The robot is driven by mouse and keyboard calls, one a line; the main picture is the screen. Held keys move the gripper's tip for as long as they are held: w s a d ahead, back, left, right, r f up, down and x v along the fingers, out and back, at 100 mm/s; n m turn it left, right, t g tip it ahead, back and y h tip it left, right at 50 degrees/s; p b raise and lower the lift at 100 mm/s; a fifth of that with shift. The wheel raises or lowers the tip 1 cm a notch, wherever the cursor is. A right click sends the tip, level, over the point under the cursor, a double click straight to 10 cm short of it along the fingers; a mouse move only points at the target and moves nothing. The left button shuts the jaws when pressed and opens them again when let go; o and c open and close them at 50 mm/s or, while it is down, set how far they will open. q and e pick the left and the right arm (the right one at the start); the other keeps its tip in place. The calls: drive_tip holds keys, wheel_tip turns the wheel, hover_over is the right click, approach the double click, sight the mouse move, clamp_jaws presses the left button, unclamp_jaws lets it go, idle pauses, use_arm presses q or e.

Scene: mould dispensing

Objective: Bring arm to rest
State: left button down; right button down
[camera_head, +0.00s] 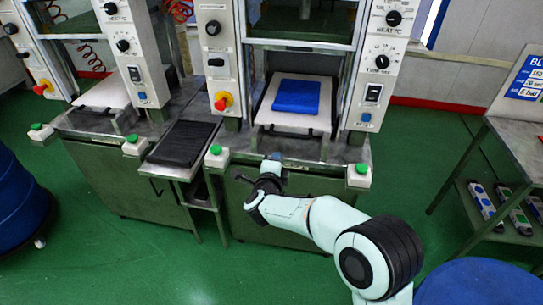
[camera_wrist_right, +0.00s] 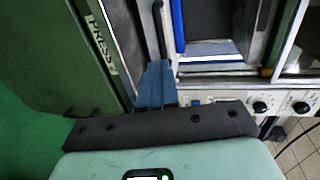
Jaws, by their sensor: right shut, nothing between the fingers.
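My right arm reaches in from the lower right of the head view. Its gripper (camera_head: 273,158) is in front of the middle press, close to the front edge of the bench and below the press opening. In the right wrist view the blue-grey fingers (camera_wrist_right: 156,82) are together with nothing between them. My left gripper is in neither view.
A blue sheet (camera_head: 297,96) lies on the white plate (camera_head: 284,118) in the press. Green buttons (camera_head: 216,150) and (camera_head: 361,169) sit on the bench corners. A black tray (camera_head: 181,143) stands left. A side table (camera_head: 483,133) is right. Green floor is open in front.

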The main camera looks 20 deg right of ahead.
drive_tip(key=s+a+f+n+g+y+p, duration=0.15)
drive_tip(key=s+f+n, duration=0.25)
drive_tip(key=f, duration=0.4)
drive_tip(key=s+a+f+n+g+y+p, duration=0.1)
drive_tip(key=s+f+n+g+y+p, duration=0.2)
drive_tip(key=f, duration=0.6)
drive_tip(key=s+a+f+n+g+y+p, duration=0.1)
drive_tip(key=s+f+n+y, duration=0.1)
drive_tip(key=s+f+n, duration=0.45)
drive_tip(key=s+a+f+n+g+y+p, duration=0.1)
drive_tip(key=s+a+f+n+g+p, duration=0.1)
drive_tip(key=s+f, duration=0.4)
drive_tip(key=s+a+f+n+g+y+p, duration=0.2)
drive_tip(key=s+a+f+g, duration=0.1)
drive_tip(key=s, duration=0.6)
drive_tip(key=s+a+n+g+y+p, duration=0.1)
drive_tip(key=s+a+n+g+y, duration=0.1)
drive_tip(key=s, duration=1.1)
drive_tip(key=a+n+g, duration=0.1)
drive_tip(key=a, duration=0.1)
drive_tip(key=shift+s+a+r+p, duration=0.2)
drive_tip(key=shift+a+p, duration=0.1)
drive_tip(key=shift+a, duration=0.1)
drive_tip(key=shift+g+y, duration=0.25)
